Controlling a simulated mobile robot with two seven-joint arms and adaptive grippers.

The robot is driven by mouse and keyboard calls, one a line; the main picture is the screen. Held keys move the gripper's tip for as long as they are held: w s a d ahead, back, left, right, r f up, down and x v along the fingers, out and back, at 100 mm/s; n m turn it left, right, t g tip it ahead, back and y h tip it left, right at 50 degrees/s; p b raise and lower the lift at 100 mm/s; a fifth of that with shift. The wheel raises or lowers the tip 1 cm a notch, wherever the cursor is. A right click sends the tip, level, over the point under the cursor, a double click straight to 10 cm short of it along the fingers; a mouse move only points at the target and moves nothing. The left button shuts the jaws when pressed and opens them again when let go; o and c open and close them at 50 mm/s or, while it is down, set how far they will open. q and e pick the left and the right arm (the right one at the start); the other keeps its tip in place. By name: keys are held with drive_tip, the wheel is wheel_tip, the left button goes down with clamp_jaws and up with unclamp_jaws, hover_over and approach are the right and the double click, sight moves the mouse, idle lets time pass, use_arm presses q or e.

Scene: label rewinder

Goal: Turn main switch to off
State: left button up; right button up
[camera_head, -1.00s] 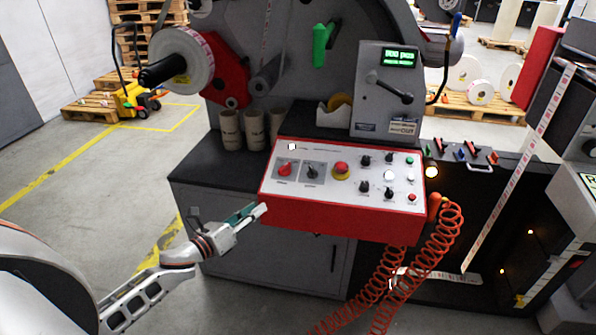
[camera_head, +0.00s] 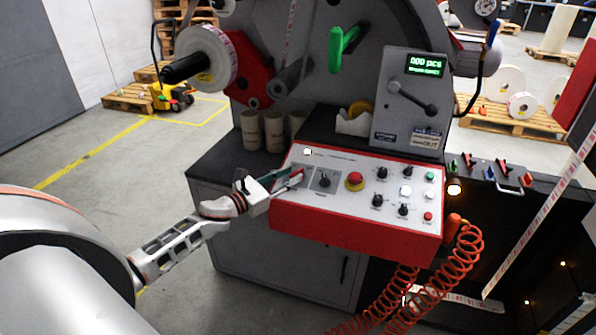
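The control panel (camera_head: 335,160) has a white sloped face and a red front. The red main switch (camera_head: 297,174) is at its left end, partly hidden by my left gripper. My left gripper (camera_head: 298,177) reaches in from the left with its fingertips over the switch. The two fingers show a gap, with red of the switch between or just behind them. Contact and the exact angle of the switch cannot be made out. My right gripper is not in view.
A black rotary switch (camera_head: 324,180) sits just right of the main switch. A red emergency button (camera_head: 355,180) and several knobs and buttons lie further right. Coiled red hoses (camera_head: 440,270) hang at the panel's right end. Cardboard cores (camera_head: 274,130) stand behind the panel.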

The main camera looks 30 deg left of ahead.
sight(294, 174)
use_arm(q)
drive_tip(key=shift+x, duration=1.15)
drive_tip(key=shift+w+d, duration=0.2)
drive_tip(key=shift+w, duration=0.4)
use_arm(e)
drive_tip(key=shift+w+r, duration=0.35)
use_arm(q)
clamp_jaws()
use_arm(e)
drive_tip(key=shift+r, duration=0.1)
